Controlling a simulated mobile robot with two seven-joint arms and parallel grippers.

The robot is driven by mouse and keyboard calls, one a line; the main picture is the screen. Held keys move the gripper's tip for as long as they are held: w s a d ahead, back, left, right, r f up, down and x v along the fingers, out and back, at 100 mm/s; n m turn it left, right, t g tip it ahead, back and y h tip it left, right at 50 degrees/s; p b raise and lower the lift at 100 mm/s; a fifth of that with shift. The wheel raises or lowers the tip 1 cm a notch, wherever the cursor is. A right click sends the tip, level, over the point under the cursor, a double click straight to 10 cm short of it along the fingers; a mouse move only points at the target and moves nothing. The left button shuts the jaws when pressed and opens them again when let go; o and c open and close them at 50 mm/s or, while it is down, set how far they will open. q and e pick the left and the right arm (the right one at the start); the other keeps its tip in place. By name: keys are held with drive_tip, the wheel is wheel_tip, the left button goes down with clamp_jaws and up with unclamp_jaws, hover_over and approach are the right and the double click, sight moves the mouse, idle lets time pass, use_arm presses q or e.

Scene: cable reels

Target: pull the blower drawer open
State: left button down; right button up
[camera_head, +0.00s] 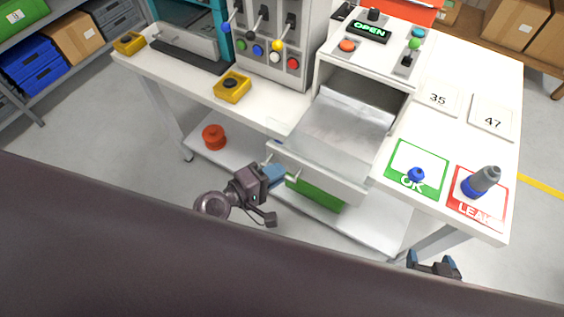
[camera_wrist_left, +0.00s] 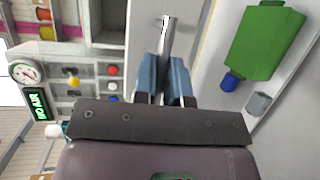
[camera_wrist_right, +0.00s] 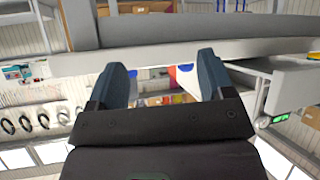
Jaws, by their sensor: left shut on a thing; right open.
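The blower drawer (camera_head: 318,172) is a pale grey drawer under the small white housing with the green OPEN display (camera_head: 369,31). It stands pulled well out towards me, and its inside shows from above. My left gripper (camera_head: 279,172) is at the drawer's front, shut on its bar handle (camera_wrist_left: 168,38). In the left wrist view the blue fingers (camera_wrist_left: 165,80) close around the grey bar. My right gripper (camera_head: 433,262) is open and empty in front of the table's right end, apart from the drawer. Its parted fingers show in the right wrist view (camera_wrist_right: 162,75).
On the white table (camera_head: 445,133), a blue piece (camera_head: 416,174) lies on the green OK mat and a grey-and-blue piece (camera_head: 482,182) stands on the red LEAK mat. A lower shelf holds a red reel (camera_head: 214,137) and a green box (camera_head: 315,194). A yellow box (camera_head: 232,87) sits left of the drawer.

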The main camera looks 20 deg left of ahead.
use_arm(q)
drive_tip(key=shift+s, duration=0.1)
drive_tip(key=c, duration=1.2)
unclamp_jaws()
drive_tip(key=shift+o, duration=0.2)
drive_tip(key=b+v, duration=0.3)
drive_tip(key=v, duration=0.7)
drive_tip(key=shift+s+a, duration=0.25)
drive_tip(key=shift+a, duration=0.05)
use_arm(e)
drive_tip(key=f, duration=0.3)
drive_tip(key=shift+s+a+f, duration=0.1)
drive_tip(key=shift+s+f, duration=0.1)
drive_tip(key=shift+f, duration=0.2)
drive_tip(key=shift+s+f, duration=0.1)
drive_tip(key=shift+s, duration=0.05)
